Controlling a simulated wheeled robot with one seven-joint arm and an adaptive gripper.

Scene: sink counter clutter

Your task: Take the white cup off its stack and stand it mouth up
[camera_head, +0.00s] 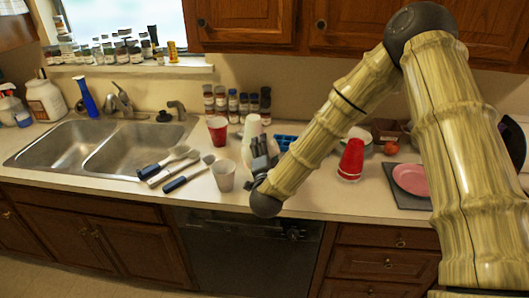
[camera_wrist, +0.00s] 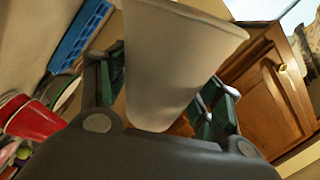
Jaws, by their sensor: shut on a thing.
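My gripper (camera_head: 262,150) is shut on a white cup (camera_head: 253,124) above the counter. In the wrist view the cup (camera_wrist: 182,55) sits between the two fingers, its wide end away from the palm and its narrow end near the palm. The fingers hide part of the cup in the head view, and its exact tilt is hard to tell. A stack of red cups (camera_head: 351,160) stands mouth down on the counter to the right. It also shows at the left of the wrist view (camera_wrist: 32,120).
A pale cup (camera_head: 224,176) stands mouth up left of my gripper, with a red cup (camera_head: 217,130) behind it. Several blue-handled utensils (camera_head: 182,172) lie beside the sink (camera_head: 128,150). A blue tray (camera_head: 286,142) and spice jars (camera_head: 236,104) are behind. A pink plate (camera_head: 411,179) lies right.

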